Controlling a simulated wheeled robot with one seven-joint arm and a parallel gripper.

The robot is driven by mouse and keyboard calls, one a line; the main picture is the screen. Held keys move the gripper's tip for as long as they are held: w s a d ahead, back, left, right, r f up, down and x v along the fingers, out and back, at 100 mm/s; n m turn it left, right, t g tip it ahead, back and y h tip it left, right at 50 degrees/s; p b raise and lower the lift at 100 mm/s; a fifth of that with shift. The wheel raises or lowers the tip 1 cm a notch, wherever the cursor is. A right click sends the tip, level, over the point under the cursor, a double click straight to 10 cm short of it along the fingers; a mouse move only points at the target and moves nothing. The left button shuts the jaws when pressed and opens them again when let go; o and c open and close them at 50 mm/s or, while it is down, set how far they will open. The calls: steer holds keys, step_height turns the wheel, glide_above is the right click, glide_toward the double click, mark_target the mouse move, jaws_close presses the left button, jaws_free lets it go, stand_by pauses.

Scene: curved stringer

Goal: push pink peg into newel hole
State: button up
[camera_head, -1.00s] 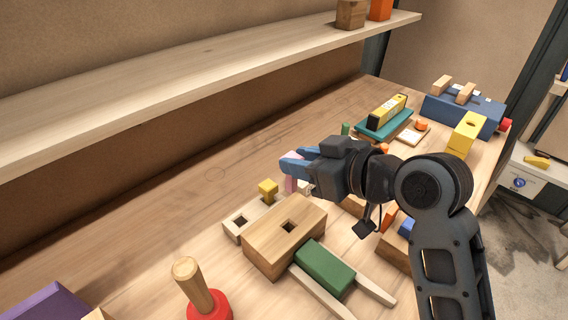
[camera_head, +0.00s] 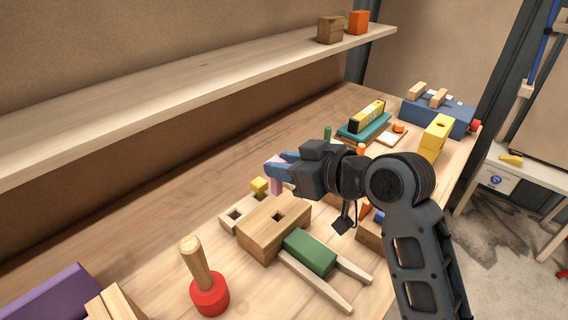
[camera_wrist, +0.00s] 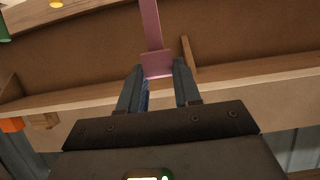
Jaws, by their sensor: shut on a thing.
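My gripper (camera_head: 273,169) is shut on the pink peg (camera_head: 277,187), which hangs down from the blue fingers in the head view. In the wrist view the pink peg (camera_wrist: 152,40) sits between the two fingertips and extends away from them. A thick wooden block (camera_head: 262,236) with a square hole in its top lies just below and in front of the gripper. A paler piece (camera_head: 229,224) with a square hole and a yellow peg (camera_head: 259,186) lies behind it. Which of these is the newel is unclear. The peg appears above and behind the thick block, apart from its hole.
A green block (camera_head: 309,252) lies between pale rails in front of the thick block. A red-based mallet (camera_head: 210,294) stands at the front left. A shelf (camera_head: 190,85) runs above the back of the bench.

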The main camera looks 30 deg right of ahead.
mark_target(280, 187)
steer(key=shift+f, duration=0.1)
steer(key=shift+f+b, duration=2.15)
steer(key=shift+f, duration=0.65)
steer(key=shift+f+b, duration=1.25)
steer(key=shift+f, duration=1)
steer(key=o, duration=1.1)
steer(key=v, duration=0.7)
steer(key=shift+s+r+b, duration=0.15)
steer(key=shift+s+b, duration=0.2)
steer(key=shift+b, duration=0.05)
steer(key=shift+d, duration=0.15)
